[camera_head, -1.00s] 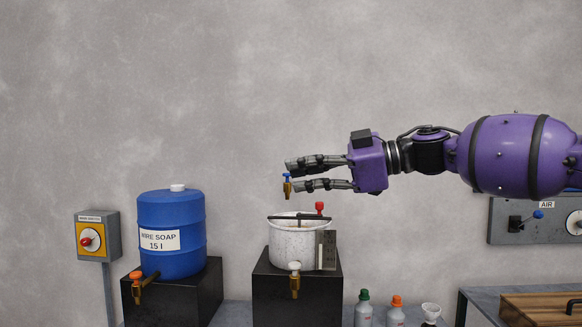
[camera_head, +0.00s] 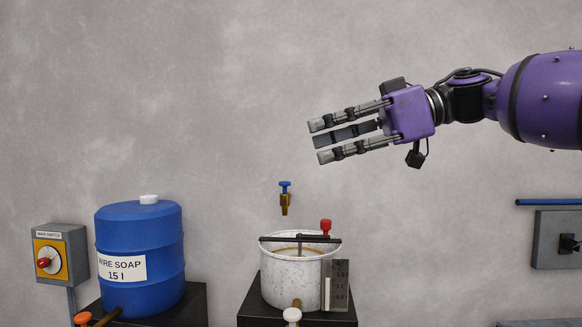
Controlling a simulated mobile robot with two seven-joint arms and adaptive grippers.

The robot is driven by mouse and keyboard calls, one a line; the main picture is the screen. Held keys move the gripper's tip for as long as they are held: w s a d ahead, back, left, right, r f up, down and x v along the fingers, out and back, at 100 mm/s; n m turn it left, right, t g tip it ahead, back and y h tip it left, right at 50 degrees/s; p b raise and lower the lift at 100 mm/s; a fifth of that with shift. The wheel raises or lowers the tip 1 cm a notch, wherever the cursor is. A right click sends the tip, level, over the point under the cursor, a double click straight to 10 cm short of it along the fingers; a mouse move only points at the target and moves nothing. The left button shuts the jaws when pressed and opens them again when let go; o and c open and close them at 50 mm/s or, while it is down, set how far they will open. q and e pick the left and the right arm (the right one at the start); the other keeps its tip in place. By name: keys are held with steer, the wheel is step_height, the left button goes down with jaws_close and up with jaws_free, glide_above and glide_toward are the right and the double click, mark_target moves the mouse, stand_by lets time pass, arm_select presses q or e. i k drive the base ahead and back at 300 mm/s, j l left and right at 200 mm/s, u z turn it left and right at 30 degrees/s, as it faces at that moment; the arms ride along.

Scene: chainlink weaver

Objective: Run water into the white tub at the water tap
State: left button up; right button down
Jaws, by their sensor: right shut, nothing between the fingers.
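The water tap (camera_head: 285,200), brass with a blue handle, sticks out of the grey wall above the white tub. I cannot make out a stream below it. The white speckled tub (camera_head: 283,288) stands upright on a black block, with brownish content visible inside its rim. A dark bar with a red knob (camera_head: 326,226) lies across its top. A white-handled outlet tap (camera_head: 292,314) is at its lower front, partly cut off. My right gripper (camera_head: 314,141) is shut and empty, above and right of the tap, clear of it. My left gripper is out of view.
A blue soap barrel (camera_head: 140,240) stands left on another black block, with an orange-handled tap (camera_head: 82,319). A main switch box (camera_head: 61,255) is further left. A gauge plate (camera_head: 336,286) is at the tub's right side. A grey panel (camera_head: 556,240) hangs far right.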

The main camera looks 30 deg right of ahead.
mark_target(285, 184)
steer(key=i+l, duration=1)
steer(key=l, duration=0.1)
